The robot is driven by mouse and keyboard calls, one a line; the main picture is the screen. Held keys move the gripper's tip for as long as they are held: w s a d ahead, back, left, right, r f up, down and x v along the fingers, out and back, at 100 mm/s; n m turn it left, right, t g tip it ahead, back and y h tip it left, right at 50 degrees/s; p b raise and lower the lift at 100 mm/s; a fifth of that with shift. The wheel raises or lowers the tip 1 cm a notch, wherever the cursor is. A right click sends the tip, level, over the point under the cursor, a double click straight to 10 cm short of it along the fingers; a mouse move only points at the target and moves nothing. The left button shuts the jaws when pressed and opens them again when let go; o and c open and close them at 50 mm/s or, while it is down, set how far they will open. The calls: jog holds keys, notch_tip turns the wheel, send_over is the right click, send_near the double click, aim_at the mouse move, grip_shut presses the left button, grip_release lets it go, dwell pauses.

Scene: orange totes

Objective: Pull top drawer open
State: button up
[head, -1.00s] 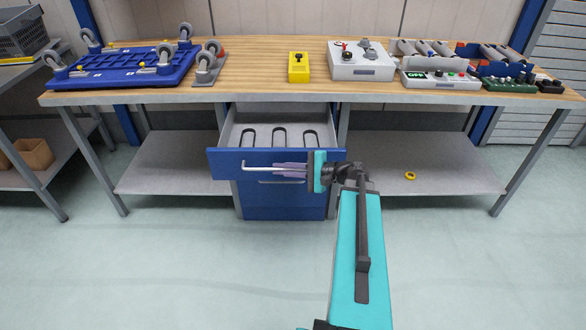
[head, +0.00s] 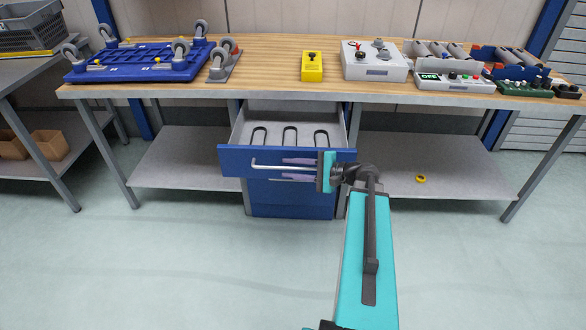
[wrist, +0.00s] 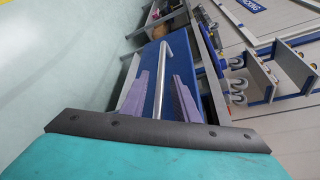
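The top drawer (head: 235,160) is blue-fronted and stands pulled out from under the workbench, its grey inside with dark slots showing. Its pale bar handle (head: 270,168) runs across the front. My gripper (head: 285,169) reaches in from the right with its purple fingers at the handle, one above and one below it. In the wrist view, the handle (wrist: 167,60) passes between the two fingers of my gripper (wrist: 161,78), with a gap visible on both sides. The fingers are open around the bar.
Lower blue drawers (head: 290,198) are closed beneath. The wooden workbench (head: 270,70) carries a blue wheeled base (head: 140,62), a yellow box (head: 312,68) and grey control boxes (head: 376,62). A yellow ring (head: 420,179) lies on the right lower shelf. The floor in front is clear.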

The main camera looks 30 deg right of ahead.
jog(key=shift+s+d, duration=0.1)
jog(key=v, duration=1.3)
jog(key=shift+s, duration=0.2)
jog(key=shift+d+r, duration=0.1)
